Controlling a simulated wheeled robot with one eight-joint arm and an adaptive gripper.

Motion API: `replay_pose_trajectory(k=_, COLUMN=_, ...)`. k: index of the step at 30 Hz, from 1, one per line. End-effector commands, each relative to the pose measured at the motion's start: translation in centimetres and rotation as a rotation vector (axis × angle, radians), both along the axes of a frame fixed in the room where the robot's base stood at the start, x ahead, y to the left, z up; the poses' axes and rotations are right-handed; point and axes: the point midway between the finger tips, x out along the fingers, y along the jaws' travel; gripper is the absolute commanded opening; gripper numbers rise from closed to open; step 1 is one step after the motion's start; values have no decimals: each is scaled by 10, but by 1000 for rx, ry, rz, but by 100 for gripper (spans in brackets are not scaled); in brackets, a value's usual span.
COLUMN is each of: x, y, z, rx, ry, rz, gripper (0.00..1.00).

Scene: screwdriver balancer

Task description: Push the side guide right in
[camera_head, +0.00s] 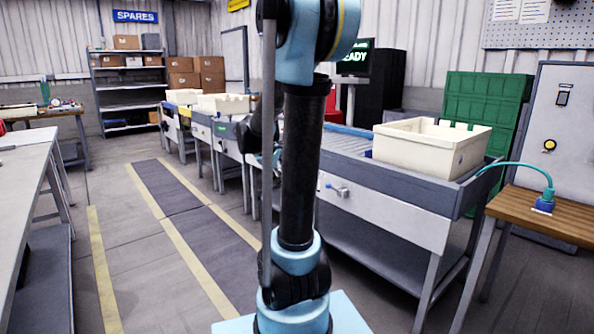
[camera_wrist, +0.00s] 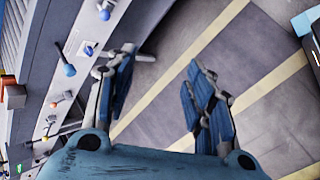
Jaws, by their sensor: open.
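The conveyor (camera_head: 380,205) runs along the right of my arm in the head view. A small blue-grey handle (camera_head: 338,190) sticks out of its pale side panel. In the wrist view, the panel's side (camera_wrist: 75,38) runs down the left, with a blue-ended lever (camera_wrist: 68,68) and a second blue-ended knob (camera_wrist: 105,12). I cannot tell which of these parts belongs to the side guide. My gripper (camera_wrist: 160,76) is open and empty, with the aisle floor behind its fingers. It is to the right of the levers, apart from the blue-ended lever. The gripper is not clearly visible in the head view.
A cream crate (camera_head: 430,148) sits on the conveyor's near end. A wooden table (camera_head: 545,215) with a teal cable stands at the right. A grey bench (camera_head: 25,190) is at the left. The aisle floor (camera_head: 180,205) between is clear. An orange-ended lever (camera_wrist: 55,104) is farther down the panel.

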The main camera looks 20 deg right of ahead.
Motion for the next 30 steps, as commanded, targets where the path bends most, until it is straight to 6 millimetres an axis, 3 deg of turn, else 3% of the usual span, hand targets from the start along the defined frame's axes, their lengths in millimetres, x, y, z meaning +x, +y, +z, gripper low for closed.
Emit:
replay_pose_trajectory(k=3, x=38, y=-9, z=2, rx=-91, ry=40, rz=60, gripper=48)
replay_pose_trajectory(k=14, x=141, y=-31, z=-5, rx=-371, ry=184, rz=222, gripper=48)
replay_pose_trajectory(k=23, x=219, y=-40, z=-28, rx=-604, ry=329, rz=333, gripper=48)
replay_pose_trajectory(k=30, x=273, y=-41, z=-57, rx=-789, ry=461, rz=399, gripper=48)
